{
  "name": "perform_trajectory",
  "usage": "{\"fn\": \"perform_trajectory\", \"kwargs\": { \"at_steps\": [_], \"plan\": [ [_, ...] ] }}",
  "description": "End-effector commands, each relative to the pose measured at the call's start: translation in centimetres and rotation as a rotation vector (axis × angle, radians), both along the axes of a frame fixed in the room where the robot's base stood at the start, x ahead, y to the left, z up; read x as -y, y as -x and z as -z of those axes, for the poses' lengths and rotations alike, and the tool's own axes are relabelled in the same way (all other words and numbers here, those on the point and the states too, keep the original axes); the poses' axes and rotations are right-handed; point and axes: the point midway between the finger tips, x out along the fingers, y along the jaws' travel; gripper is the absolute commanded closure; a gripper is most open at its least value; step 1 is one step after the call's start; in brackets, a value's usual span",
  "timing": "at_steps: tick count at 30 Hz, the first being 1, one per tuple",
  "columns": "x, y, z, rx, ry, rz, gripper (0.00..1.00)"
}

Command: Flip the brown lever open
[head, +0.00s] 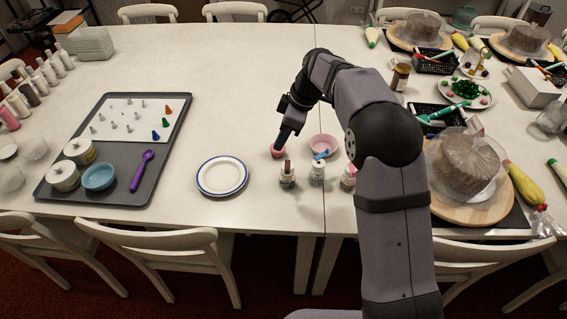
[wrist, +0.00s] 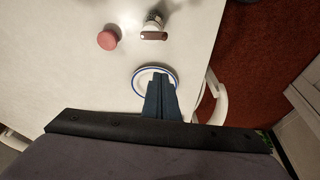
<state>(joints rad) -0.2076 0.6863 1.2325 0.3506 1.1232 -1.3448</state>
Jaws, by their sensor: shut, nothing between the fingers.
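A small bottle (head: 287,180) with a brown lever (head: 287,166) on top stands on the white table, right of the plate. In the wrist view the brown lever (wrist: 153,35) shows as a flat bar beside the bottle's pale body (wrist: 152,20); I cannot tell exactly how far it is raised. In the wrist view my fingers (wrist: 159,80) are together and empty, apart from the lever. The fingertips partly overlap the plate there.
A blue-topped bottle (head: 317,172) and a pink-topped one (head: 348,180) stand to the right, the latter close to my arm.

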Motion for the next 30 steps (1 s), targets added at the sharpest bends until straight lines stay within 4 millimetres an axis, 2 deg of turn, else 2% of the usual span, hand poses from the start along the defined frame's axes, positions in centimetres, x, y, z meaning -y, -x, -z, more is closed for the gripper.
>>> {"fn": "perform_trajectory", "kwargs": {
  "at_steps": [5,11,26,30],
  "plan": [
    [-0.1,0.0,0.1,-0.001,0.0,0.001,1.0],
    [-0.5,0.0,1.4,-0.004,0.0,0.001,1.0],
    [-3.3,-0.4,9.2,-0.004,0.001,0.0,1.0],
    [-1.4,-0.3,9.1,-0.001,0.0,0.007,1.0]
  ]
}}
